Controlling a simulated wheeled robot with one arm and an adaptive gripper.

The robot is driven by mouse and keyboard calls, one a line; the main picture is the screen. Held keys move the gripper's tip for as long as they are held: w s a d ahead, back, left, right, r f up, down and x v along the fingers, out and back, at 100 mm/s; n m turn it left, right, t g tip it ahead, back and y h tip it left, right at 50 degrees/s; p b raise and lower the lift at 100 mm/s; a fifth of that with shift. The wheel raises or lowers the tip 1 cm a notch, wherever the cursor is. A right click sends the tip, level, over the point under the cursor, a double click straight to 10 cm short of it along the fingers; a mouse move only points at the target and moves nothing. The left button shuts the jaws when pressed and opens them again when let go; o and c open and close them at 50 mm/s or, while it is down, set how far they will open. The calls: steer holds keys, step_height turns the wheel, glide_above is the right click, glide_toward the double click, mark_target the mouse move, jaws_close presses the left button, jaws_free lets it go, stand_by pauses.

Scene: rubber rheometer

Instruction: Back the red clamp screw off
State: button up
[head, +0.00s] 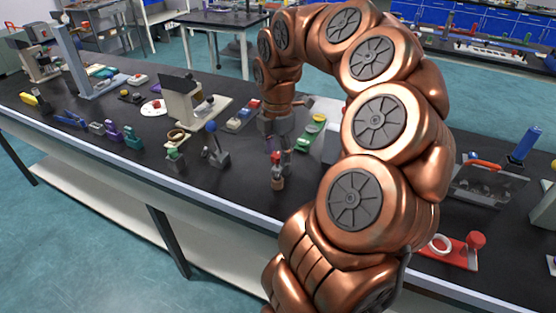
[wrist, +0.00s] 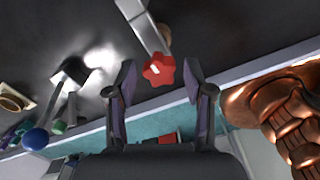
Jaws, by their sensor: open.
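The red clamp screw (wrist: 158,70) has a star-shaped knob and sits between my open fingers in the wrist view. In the head view its red knob (head: 275,156) shows just below my gripper (head: 278,143), above a small brownish base near the bench's front edge. In the wrist view my gripper (wrist: 160,78) has one finger on each side of the knob, with a narrow gap at each side. The screw's shaft and thread are hidden under the knob.
A lever with a blue ball (head: 211,127) stands left of the clamp; its ball also shows in the wrist view (wrist: 36,138). A green-topped item (head: 174,153) stands farther left. A red stand with a white ring (head: 440,243) is at right.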

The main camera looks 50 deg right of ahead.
steer(key=shift+m+b, duration=0.5)
steer(key=shift+m, duration=0.6)
steer(key=m+b, duration=0.2)
steer(key=m, duration=0.1)
steer(key=shift+f+m+b, duration=0.25)
steer(key=shift+m+b, duration=0.05)
steer(key=shift+b, duration=0.1)
steer(key=shift+r+m, duration=0.25)
steer(key=shift+m, duration=0.35)
steer(key=shift+c, duration=0.4)
jaws_close()
steer(key=n+p, duration=0.2)
steer(key=shift+r+n, duration=0.3)
steer(key=shift+f+n+p, duration=0.15)
steer(key=shift+n+p, duration=0.4)
steer(key=shift+n, duration=0.25)
steer(key=shift+f+n, duration=0.15)
steer(key=shift+n, duration=0.15)
